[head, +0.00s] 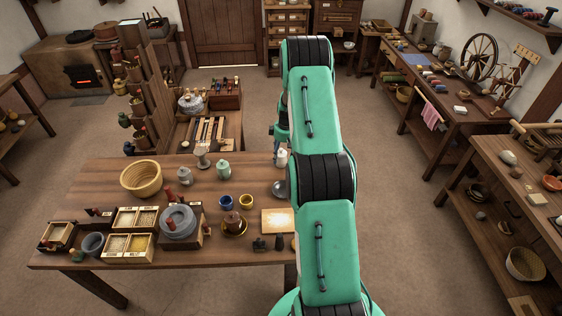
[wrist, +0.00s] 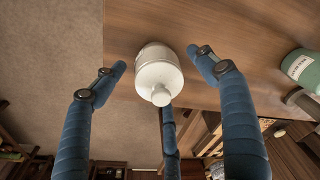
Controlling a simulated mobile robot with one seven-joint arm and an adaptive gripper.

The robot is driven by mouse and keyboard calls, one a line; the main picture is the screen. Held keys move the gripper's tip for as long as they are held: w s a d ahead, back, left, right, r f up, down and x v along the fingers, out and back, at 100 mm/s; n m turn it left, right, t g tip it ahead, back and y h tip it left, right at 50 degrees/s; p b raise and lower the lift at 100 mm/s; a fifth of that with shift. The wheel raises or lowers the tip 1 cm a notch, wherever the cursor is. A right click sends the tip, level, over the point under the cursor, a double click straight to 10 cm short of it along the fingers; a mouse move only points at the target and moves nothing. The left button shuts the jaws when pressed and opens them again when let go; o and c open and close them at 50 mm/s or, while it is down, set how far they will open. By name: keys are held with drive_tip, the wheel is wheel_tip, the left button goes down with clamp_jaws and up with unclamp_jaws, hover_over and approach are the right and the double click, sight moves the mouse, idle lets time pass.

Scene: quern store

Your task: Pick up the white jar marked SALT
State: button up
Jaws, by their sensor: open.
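The white jar (wrist: 160,74) shows in the wrist view with its knobbed lid toward the camera, near the edge of the wooden table (wrist: 240,30). No lettering can be read on it. In the head view the white jar (head: 282,157) stands at the table's far right edge, partly hidden by my arm. My gripper (wrist: 159,60) is open, with one blue finger on each side of the jar and a third below it in the picture. Gaps show between the side fingers and the jar. In the head view my gripper is mostly hidden behind my arm.
A pale green labelled jar (wrist: 302,70) stands to the right in the wrist view; it is also in the head view (head: 223,170). A grey lidded pot (head: 185,177), a wicker basket (head: 141,178) and a quern (head: 179,222) stand farther left. Floor lies beyond the table edge.

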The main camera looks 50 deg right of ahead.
sight(281, 149)
clamp_jaws()
idle(0.3)
drive_tip(key=shift+r, duration=0.15)
drive_tip(key=shift+r, duration=1.45)
drive_tip(key=shift+s+a+r, duration=0.1)
drive_tip(key=shift+s+r, duration=0.05)
drive_tip(key=shift+r, duration=0.1)
drive_tip(key=s+a+r+p, duration=0.1)
drive_tip(key=s+a, duration=0.9)
drive_tip(key=s, duration=0.1)
drive_tip(key=shift+s+r, duration=0.2)
drive_tip(key=shift+s, duration=0.15)
drive_tip(key=shift+a, duration=0.1)
